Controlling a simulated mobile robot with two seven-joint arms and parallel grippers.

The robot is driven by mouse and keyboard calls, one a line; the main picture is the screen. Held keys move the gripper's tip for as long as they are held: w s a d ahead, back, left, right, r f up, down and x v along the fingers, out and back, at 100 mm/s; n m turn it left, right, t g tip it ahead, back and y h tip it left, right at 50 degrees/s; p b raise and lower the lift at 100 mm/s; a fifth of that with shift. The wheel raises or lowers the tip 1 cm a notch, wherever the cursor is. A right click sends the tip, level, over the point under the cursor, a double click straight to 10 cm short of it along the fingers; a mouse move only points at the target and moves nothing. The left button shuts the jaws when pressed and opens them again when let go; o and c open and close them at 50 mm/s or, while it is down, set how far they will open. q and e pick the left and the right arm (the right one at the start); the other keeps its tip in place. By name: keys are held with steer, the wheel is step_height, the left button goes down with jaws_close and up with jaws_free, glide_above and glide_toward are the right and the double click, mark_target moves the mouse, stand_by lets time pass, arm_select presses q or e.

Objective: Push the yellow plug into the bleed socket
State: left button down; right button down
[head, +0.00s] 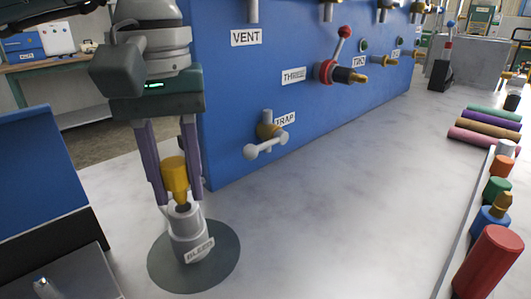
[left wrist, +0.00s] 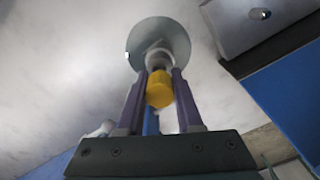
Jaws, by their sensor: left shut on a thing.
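The yellow plug (head: 175,178) is held upright between the two purple fingers of my left gripper (head: 178,201), which is shut on it. The light grey bleed socket (head: 187,226), labelled BLEED, stands on a round dark grey base (head: 226,258) directly below the plug. The plug's dark lower end is at the socket's mouth; how deep it sits I cannot tell. In the left wrist view the yellow plug (left wrist: 159,90) lies between the fingers, in line with the socket (left wrist: 158,58) and its round base (left wrist: 172,37). My right gripper is not in view.
A blue panel (head: 235,110) with labelled valves rises just behind and right of my left gripper; its TRAP valve (head: 266,143) juts out nearby. Coloured cylinders (head: 490,262) stand along the right. The pale tabletop (head: 345,200) between is clear. A blue panel (head: 45,180) stands at left.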

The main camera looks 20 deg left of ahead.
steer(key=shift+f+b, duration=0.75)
steer(key=shift+b, duration=0.05)
stand_by(1.3)
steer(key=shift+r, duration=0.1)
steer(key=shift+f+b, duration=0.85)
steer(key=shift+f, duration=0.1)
stand_by(2.0)
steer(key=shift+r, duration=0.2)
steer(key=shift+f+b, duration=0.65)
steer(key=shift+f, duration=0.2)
stand_by(1.8)
